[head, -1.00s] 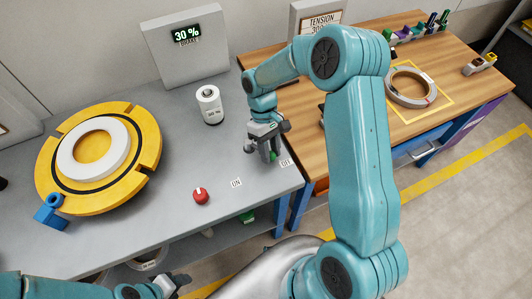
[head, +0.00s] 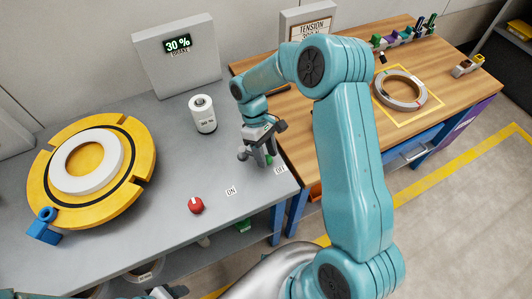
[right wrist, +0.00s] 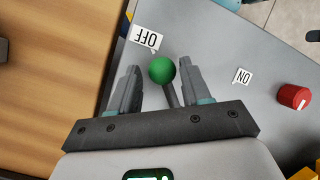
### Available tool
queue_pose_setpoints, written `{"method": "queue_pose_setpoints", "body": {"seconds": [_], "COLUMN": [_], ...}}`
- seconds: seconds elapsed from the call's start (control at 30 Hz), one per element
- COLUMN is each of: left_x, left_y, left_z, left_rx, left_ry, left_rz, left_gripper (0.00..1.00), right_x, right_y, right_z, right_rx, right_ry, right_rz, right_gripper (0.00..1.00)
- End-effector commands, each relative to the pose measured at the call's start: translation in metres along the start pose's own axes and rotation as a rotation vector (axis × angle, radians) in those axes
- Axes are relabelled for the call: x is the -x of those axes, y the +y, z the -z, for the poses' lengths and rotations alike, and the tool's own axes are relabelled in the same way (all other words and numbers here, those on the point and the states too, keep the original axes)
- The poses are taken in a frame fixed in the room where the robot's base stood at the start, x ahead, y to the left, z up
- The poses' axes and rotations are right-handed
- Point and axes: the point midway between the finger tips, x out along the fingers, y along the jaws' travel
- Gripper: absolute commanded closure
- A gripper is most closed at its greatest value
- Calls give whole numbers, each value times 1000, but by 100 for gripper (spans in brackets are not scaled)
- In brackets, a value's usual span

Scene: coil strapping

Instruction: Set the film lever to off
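The film lever, a thin grey stalk with a green ball knob (right wrist: 162,70), leans toward the OFF label (right wrist: 146,38) in the right wrist view. In the head view its knob (head: 270,160) is a small green patch, partly hidden by my right gripper (head: 260,162). In the right wrist view my right gripper (right wrist: 160,84) is open, its fingers on either side of the lever with gaps between them and the knob. The ON label (head: 231,190) lies left of the OFF label (head: 280,170) in the head view. My left gripper (head: 172,292) is at the bottom edge, mostly cut off.
A red knob (head: 196,205) stands on the grey table left of ON. A wooden table (head: 345,90) adjoins at right.

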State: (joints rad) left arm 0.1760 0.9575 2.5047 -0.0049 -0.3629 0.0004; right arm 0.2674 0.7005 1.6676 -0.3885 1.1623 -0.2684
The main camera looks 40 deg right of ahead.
Motion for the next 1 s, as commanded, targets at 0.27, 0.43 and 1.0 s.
{"method": "queue_pose_setpoints", "body": {"seconds": [0.27,0.43,1.0], "left_x": [0,0,5], "left_y": [0,0,2], "left_z": [0,0,0], "left_rx": [0,0,0], "left_ry": [0,0,0], "left_rz": [0,0,0], "left_gripper": [46,46,46], "right_x": [-2,9,143], "right_y": [-1,-1,-1], "right_z": [0,0,0], "right_rx": [0,-1,0], "right_ry": [-3,-2,1], "right_rz": [3,2,1], "right_gripper": [42,42,42]}}
